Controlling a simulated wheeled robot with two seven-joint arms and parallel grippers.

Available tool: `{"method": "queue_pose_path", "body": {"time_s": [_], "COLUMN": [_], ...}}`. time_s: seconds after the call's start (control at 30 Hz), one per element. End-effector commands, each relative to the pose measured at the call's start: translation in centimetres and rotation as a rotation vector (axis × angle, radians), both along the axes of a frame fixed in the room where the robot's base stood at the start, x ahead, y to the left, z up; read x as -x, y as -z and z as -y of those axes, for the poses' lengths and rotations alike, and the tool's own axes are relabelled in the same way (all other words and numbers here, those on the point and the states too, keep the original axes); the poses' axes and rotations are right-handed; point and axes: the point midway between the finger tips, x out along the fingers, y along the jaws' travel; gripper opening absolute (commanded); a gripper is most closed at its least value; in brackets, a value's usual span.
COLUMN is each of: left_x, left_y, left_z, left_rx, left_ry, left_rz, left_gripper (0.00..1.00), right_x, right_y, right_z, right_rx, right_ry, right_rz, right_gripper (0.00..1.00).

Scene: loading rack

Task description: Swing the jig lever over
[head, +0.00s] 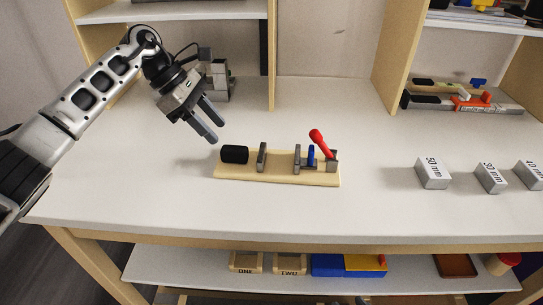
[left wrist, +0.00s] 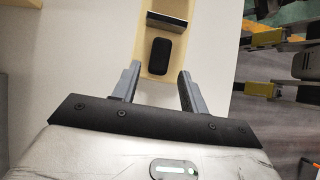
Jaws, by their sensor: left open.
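The jig (head: 277,173) is a light wooden base on the white table, with grey upright plates, a black cylinder (head: 235,154) at its left end and a blue part (head: 311,156) near its right end. The jig lever (head: 319,141) has a red handle, tilted up and to the left from the right end of the base. My left gripper (head: 210,136) is open and empty, above and left of the black cylinder. In the left wrist view the black cylinder (left wrist: 160,56) and one plate show beyond the open fingers (left wrist: 158,88); the lever is out of that view.
Grey blocks marked 50 mm (head: 432,173), 30 mm (head: 490,178) and 40 mm (head: 529,174) stand to the right. A grey device (head: 217,78) stands behind my left gripper. Wooden shelf uprights (head: 396,50) rise at the back. The table in front of the jig is clear.

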Motion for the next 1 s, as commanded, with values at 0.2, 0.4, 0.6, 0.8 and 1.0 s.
{"method": "queue_pose_path", "body": {"time_s": [0.2,0.4,0.6,0.8,1.0], "left_x": [0.1,0.2,0.2,0.3,0.3], "left_y": [1.5,3.1,4.7,6.0,6.2], "left_z": [1.0,2.1,3.2,4.1,4.4], "left_rx": [0.003,0.004,0.004,0.005,0.004], "left_ry": [0.002,0.001,0.001,-0.001,-0.001], "left_rz": [-0.001,0.000,-0.001,-0.001,-0.001], "left_gripper": [0.44,0.44,0.44,0.44,0.44], "right_x": [0.8,0.5,0.2,0.0,-0.1], "right_y": [1.2,1.3,1.3,1.0,1.0], "right_z": [-0.1,-0.4,-0.6,-0.6,-0.6], "right_rx": [-0.009,-0.028,-0.042,-0.052,-0.054], "right_ry": [0.002,0.009,0.013,0.014,0.015], "right_rz": [-0.022,-0.014,-0.001,0.012,0.011], "right_gripper": [0.36,0.36,0.36,0.36,0.36]}}
